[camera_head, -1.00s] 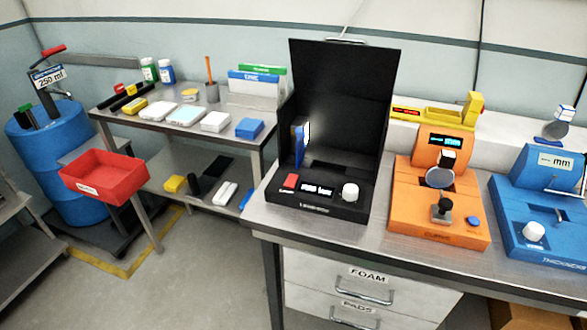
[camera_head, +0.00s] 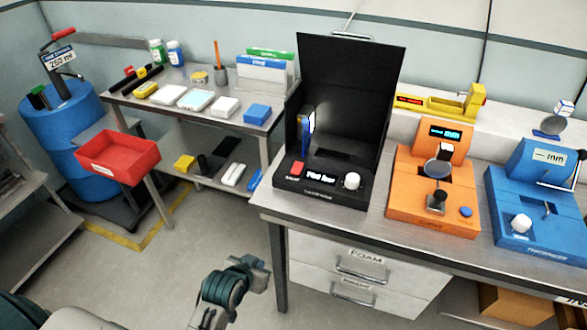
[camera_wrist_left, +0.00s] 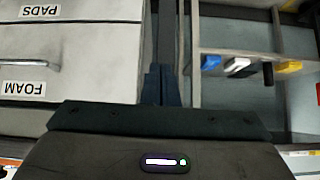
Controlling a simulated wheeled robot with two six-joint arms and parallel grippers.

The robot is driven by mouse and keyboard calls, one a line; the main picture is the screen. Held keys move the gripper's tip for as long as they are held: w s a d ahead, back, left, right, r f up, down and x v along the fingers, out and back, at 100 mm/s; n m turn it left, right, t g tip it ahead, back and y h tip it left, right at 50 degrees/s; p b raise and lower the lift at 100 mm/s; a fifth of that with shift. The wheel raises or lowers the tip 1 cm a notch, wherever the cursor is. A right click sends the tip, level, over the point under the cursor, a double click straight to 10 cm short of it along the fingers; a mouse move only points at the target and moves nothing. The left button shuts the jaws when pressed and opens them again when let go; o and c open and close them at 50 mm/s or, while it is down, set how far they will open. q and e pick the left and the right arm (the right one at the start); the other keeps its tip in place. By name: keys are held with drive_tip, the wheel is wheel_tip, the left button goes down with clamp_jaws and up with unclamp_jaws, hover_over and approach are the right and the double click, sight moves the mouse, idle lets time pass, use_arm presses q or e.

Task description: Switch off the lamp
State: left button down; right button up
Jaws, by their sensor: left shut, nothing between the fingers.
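A black box-shaped unit (camera_head: 320,190) stands open on the metal bench, its tall lid raised. Inside it a small upright lamp panel (camera_head: 311,122) glows white beside a blue plate (camera_head: 304,136). On its front are a red button (camera_head: 297,168), a lit display (camera_head: 322,177) and a white knob (camera_head: 351,181). My left gripper (camera_head: 258,272) is low in front of the bench, apart from the unit. In the left wrist view its dark fingers (camera_wrist_left: 161,84) are together and empty. My right gripper is not in view.
An orange device (camera_head: 409,206) and a blue device (camera_head: 507,236) stand right of the black unit. Drawers (camera_head: 312,248) are under the bench top. A red bin (camera_head: 122,168) and a blue drum (camera_head: 70,120) are at left. The floor before the bench is open.

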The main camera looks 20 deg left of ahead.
use_arm(q)
drive_tip(key=w+d+r+t, duration=0.1)
drive_tip(key=w+r+t, duration=0.2)
drive_tip(key=r, duration=0.9)
drive_tip(key=w+d+r+t, duration=0.2)
drive_tip(key=w+r+t, duration=0.2)
drive_tip(key=r, duration=0.8)
drive_tip(key=w+p, duration=0.1)
drive_tip(key=w, duration=0.1)
drive_tip(key=shift+w+r+n+t, duration=0.2)
drive_tip(key=shift+w+n+t, duration=0.1)
drive_tip(key=shift+w, duration=0.05)
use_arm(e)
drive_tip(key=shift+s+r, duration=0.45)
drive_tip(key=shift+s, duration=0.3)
use_arm(q)
drive_tip(key=p, duration=0.3)
hover_over(293, 172)
drive_tip(key=shift+f, duration=0.65)
wheel_tip(293, 172, down, 3)
drive_tip(key=shift+r+p, duration=0.1)
drive_tip(key=shift+p, duration=0.2)
drive_tip(key=shift+f, duration=0.65)
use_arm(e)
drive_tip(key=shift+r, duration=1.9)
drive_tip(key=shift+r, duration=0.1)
